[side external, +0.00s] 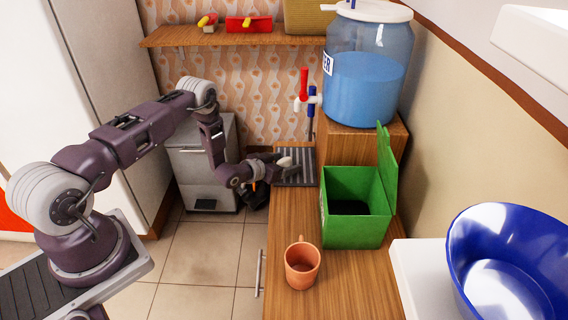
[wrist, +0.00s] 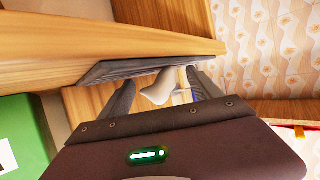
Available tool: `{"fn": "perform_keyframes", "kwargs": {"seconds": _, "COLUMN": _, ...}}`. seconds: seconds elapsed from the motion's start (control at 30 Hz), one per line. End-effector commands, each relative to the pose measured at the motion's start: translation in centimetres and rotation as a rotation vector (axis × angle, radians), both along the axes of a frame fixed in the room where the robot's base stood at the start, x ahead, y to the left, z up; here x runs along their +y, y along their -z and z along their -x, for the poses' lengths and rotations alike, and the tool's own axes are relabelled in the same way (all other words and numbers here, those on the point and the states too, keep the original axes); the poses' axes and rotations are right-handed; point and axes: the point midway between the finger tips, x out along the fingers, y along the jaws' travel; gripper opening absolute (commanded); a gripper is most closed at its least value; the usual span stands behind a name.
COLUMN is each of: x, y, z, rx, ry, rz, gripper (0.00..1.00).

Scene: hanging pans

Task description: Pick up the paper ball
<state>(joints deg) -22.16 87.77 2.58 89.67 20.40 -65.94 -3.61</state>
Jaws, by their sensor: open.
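A pale, crumpled-looking thing that looks like the paper ball (wrist: 158,90) lies between the two dark fingers of my gripper (wrist: 162,92) in the wrist view. The fingers stand apart on either side of it, and I cannot tell whether either touches it. In the side view my gripper (side external: 279,170) is low over the counter, at the left edge of a grey striped mat (side external: 300,177). A small whitish patch, likely the paper ball (side external: 285,161), shows at the fingers there, partly hidden by them.
An open green bin (side external: 352,225) with its lid raised stands right of my gripper on the wooden counter (side external: 283,222). An orange mug (side external: 301,264) stands nearer the camera. A water dispenser (side external: 365,75) with red and blue taps stands on a wooden block behind. A blue bowl (side external: 500,265) is at the right.

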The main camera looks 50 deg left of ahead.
Motion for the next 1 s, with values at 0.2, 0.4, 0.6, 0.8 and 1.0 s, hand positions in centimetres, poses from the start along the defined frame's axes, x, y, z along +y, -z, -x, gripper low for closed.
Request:
{"fn": "perform_keyframes", "kwargs": {"seconds": 0.2, "x": 0.0, "y": 0.0, "z": 0.0, "rx": 0.000, "ry": 0.000, "rz": 0.000, "gripper": 0.52}}
{"fn": "perform_keyframes", "kwargs": {"seconds": 0.4, "x": 0.0, "y": -0.1, "z": 0.0, "rx": 0.000, "ry": 0.000, "rz": 0.000, "gripper": 0.12}}
{"fn": "perform_keyframes", "kwargs": {"seconds": 0.6, "x": 0.0, "y": -0.1, "z": 0.0, "rx": 0.000, "ry": 0.000, "rz": 0.000, "gripper": 0.09}}
{"fn": "perform_keyframes", "kwargs": {"seconds": 0.8, "x": 0.0, "y": -2.2, "z": 0.0, "rx": -0.002, "ry": -0.001, "rz": -0.001, "gripper": 0.09}}
{"fn": "perform_keyframes", "kwargs": {"seconds": 1.0, "x": 0.0, "y": -7.3, "z": 0.0, "rx": -0.004, "ry": -0.001, "rz": -0.002, "gripper": 0.09}}
